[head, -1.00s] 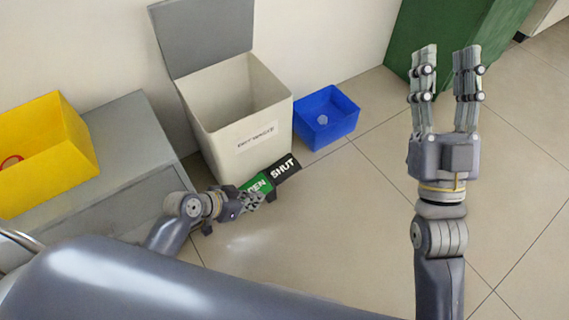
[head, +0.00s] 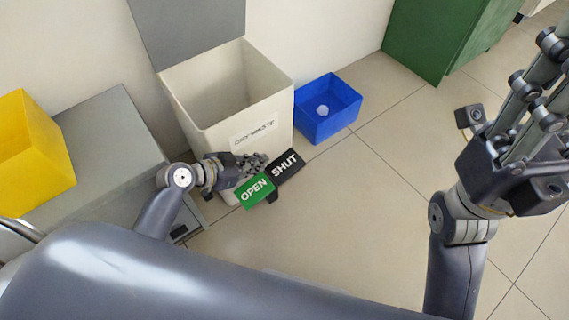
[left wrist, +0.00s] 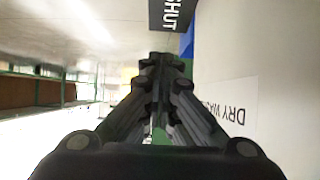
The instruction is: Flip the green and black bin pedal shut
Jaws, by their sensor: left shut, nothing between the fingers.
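The pedal has a green half reading OPEN (head: 254,190) and a black half reading SHUT (head: 285,165). It sits low at the front of the white bin (head: 207,112), whose grey lid (head: 187,28) stands raised. My left gripper (head: 258,162) is shut and empty, between the bin's front and the pedal, at the back edge of the plates. I cannot tell whether it touches them. In the left wrist view the shut fingers (left wrist: 160,62) point towards the black SHUT plate (left wrist: 172,14). My right gripper (head: 556,82) is open, raised at the right edge, partly cut off.
A blue box (head: 318,126) with a pale item inside stands right of the bin. A yellow box (head: 35,165) sits on a grey cabinet (head: 105,135) at left. A green cabinet (head: 440,45) stands at the back. The tiled floor right of the pedal is clear.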

